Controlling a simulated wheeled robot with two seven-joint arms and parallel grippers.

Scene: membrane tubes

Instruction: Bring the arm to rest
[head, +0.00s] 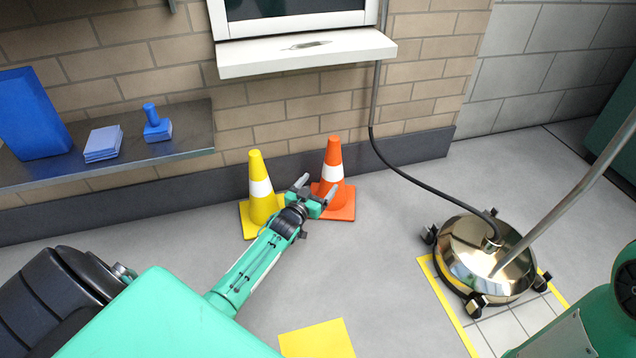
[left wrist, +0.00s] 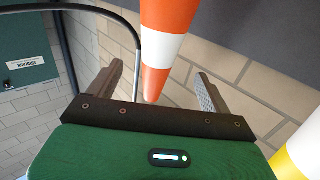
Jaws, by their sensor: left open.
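My left arm reaches in from the lower left of the head view. Its gripper (head: 315,190) is open and appears in front of the two traffic cones at the wall. In the left wrist view its two fingers (left wrist: 158,90) stand wide apart with nothing gripped. The orange cone (head: 332,162) shows beyond and between the fingers in the wrist view (left wrist: 168,45). Whether the gripper touches it cannot be told. The yellow cone (head: 256,170) stands just left of it. My right gripper is not in view.
A metal shelf (head: 190,130) at left holds a blue bin (head: 30,115), blue cloths (head: 103,143) and a blue stamp-like block (head: 157,128). A round wheeled floor cleaner (head: 465,250) with a hose stands at right. A yellow square (head: 316,340) lies on the floor. The middle floor is clear.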

